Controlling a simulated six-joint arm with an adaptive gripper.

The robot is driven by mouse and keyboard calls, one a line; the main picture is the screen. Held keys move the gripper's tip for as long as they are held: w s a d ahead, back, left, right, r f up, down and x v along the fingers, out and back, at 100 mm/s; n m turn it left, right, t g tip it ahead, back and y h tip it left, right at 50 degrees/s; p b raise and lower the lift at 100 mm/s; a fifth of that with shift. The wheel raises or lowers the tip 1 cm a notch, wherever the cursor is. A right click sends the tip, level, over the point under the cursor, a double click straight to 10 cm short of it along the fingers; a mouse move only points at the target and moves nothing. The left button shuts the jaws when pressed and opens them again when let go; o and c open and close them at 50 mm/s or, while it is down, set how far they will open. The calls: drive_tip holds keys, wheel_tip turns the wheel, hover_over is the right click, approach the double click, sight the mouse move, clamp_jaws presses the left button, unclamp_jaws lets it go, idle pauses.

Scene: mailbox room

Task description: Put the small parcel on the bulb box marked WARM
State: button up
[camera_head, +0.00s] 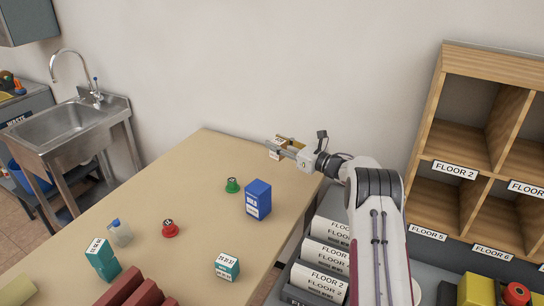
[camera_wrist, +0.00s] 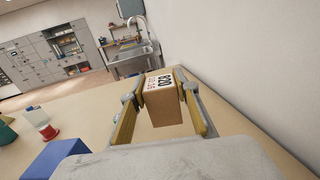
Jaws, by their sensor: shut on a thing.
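The small parcel, a brown carton with a printed white label (camera_wrist: 161,108), is between the two fingers of my gripper (camera_wrist: 160,112) in the wrist view. My gripper (camera_head: 279,147) is shut on it above the far end of the table in the head view, where little of the parcel shows. A blue box with a white label (camera_head: 258,198) stands upright below and left of my gripper; it also shows in the wrist view (camera_wrist: 55,155). Teal boxes with white labels stand at front left (camera_head: 102,258) and front middle (camera_head: 228,267). I cannot read WARM on any box.
A green knobbed item (camera_head: 232,185) stands close left of the blue box. A red one (camera_head: 169,229) and a pale bottle (camera_head: 119,232) stand farther left. Dark red blocks (camera_head: 146,295) lie at the near edge. The table (camera_head: 205,160) is clear at its far end.

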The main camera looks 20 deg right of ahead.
sight(276, 142)
drive_tip(key=r, duration=0.3)
drive_tip(key=a+r, duration=0.1)
drive_tip(key=r, duration=0.1)
drive_tip(key=shift+s+r, duration=0.2)
drive_tip(key=shift+r, duration=0.05)
drive_tip(key=s+a+r+n+g+y, duration=0.1)
drive_tip(key=s+a+r, duration=0.1)
drive_tip(key=s+a, duration=0.3)
drive_tip(key=s+a+r+n+g+y, duration=0.1)
drive_tip(key=s+a+r+y, duration=0.1)
drive_tip(key=s+a, duration=0.3)
drive_tip(key=shift+s+a+r, duration=0.15)
drive_tip(key=shift+s+r, duration=0.7)
drive_tip(key=shift+s, duration=1.05)
drive_tip(key=shift+f, duration=0.1)
drive_tip(key=shift+f, duration=3)
drive_tip(key=shift+f, duration=0.15)
drive_tip(key=shift+f, duration=1.75)
